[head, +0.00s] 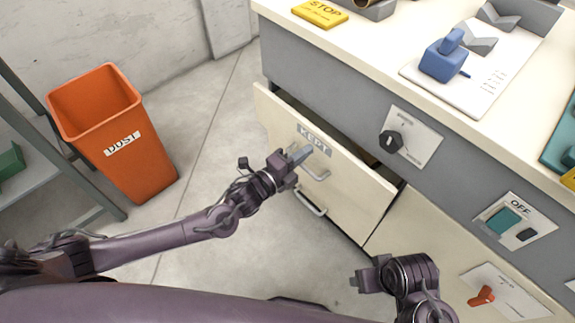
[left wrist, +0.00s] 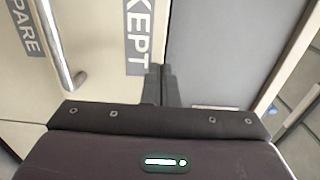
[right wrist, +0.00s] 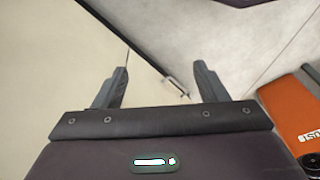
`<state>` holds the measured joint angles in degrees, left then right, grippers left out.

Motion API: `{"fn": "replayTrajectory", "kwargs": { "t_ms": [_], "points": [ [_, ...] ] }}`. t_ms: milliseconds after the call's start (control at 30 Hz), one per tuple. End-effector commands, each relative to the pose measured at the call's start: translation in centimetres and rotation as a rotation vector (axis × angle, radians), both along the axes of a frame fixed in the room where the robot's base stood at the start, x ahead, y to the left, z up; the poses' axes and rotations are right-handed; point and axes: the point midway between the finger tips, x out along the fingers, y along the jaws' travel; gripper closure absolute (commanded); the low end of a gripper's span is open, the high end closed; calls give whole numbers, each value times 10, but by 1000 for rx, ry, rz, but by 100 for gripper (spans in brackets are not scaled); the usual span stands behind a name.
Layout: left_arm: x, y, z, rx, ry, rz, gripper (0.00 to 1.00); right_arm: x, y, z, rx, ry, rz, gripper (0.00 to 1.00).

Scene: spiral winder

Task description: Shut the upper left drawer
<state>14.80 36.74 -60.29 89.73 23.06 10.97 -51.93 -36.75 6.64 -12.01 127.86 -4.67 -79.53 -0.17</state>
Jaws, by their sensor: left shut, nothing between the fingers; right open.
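The upper left drawer, a cream front labelled KEPT (head: 352,186), stands partly out of the bench, with a dark gap behind its top edge. Its bar handle (head: 316,172) is on the front. My left gripper (head: 303,154) is shut and empty, its tips over the drawer front beside the label. In the left wrist view the shut fingers (left wrist: 161,84) are just below the KEPT label (left wrist: 138,40); I cannot tell whether they touch. My right gripper (head: 362,281) is low, apart from the drawer; its open fingers (right wrist: 160,86) show empty in the right wrist view.
A black knob (head: 391,141) is right of the drawer. An orange DUST bin (head: 125,150) stands left; the floor between is clear.

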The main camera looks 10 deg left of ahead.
Motion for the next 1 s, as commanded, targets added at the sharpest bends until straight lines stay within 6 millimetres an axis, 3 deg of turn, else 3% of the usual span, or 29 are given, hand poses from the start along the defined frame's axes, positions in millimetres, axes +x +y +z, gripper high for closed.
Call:
{"fn": "replayTrajectory", "kwargs": {
  "t_ms": [200, 700, 1000],
  "points": [
    [25, -18, 0, -1, -2, -1, 100, 3, 6, -4, 16, -31, 12, 34],
    [32, -23, 0, 0, 0, 0, 100, 6, 8, -1, 25, -53, 16, 34],
    [53, -38, 0, -1, -1, 0, 100, 6, 20, -7, 56, -98, 38, 34]
  ]
}}
